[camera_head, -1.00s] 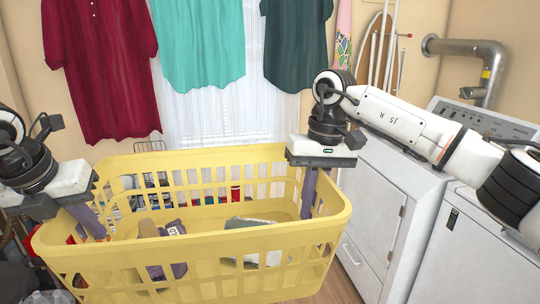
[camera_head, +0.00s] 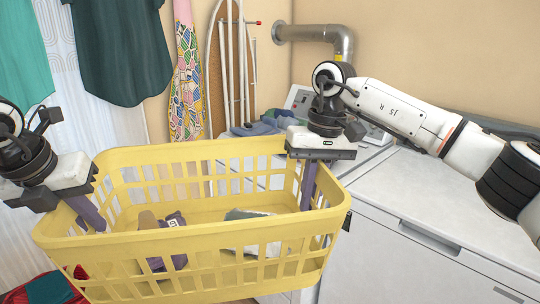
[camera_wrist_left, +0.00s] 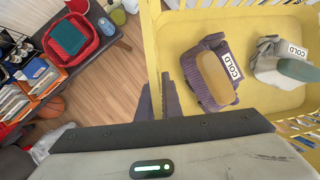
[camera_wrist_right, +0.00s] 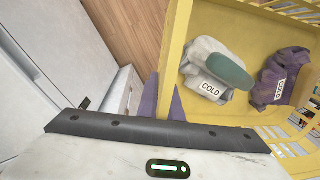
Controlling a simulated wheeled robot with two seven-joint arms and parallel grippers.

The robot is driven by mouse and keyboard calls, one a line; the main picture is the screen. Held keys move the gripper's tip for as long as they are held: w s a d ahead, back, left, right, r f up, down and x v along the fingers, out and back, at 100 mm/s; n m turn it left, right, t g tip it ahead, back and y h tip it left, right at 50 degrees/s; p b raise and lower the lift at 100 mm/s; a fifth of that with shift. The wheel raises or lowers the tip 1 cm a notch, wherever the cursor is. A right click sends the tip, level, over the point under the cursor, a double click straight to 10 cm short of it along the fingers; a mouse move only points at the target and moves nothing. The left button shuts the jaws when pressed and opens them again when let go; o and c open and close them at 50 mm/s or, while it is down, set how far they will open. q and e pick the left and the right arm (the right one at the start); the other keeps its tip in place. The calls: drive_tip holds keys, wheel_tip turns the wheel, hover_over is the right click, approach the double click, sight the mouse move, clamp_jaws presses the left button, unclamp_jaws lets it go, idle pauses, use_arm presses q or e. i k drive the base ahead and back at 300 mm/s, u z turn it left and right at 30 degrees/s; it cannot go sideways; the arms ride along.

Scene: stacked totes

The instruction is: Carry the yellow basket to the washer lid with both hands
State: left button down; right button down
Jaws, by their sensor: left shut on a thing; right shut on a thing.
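The yellow basket (camera_head: 190,262) hangs level between my two grippers, held by its left and right sides. My left gripper (camera_head: 92,214) is shut on the left wall; its purple fingers straddle that wall in the left wrist view (camera_wrist_left: 158,100). My right gripper (camera_head: 308,186) is shut on the right wall, also seen in the right wrist view (camera_wrist_right: 160,97). Inside lie a purple garment (camera_wrist_left: 205,78) and a grey-white garment (camera_wrist_right: 213,75), both with COLD labels. The white washer lid (camera_head: 440,200) is at the right, beside the basket.
A blue-grey cloth pile (camera_head: 262,124) lies on the machine top behind the basket. A metal pipe (camera_head: 318,33) runs along the back wall. An ironing board (camera_head: 233,70) leans there. A red basket (camera_wrist_left: 72,40) stands at the left. The washer lid looks clear.

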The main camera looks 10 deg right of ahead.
sight(451, 197)
drive_tip(key=z, duration=0.6)
drive_tip(key=i, duration=0.7)
drive_tip(key=z, duration=1)
drive_tip(key=i, duration=0.95)
drive_tip(key=z, duration=0.35)
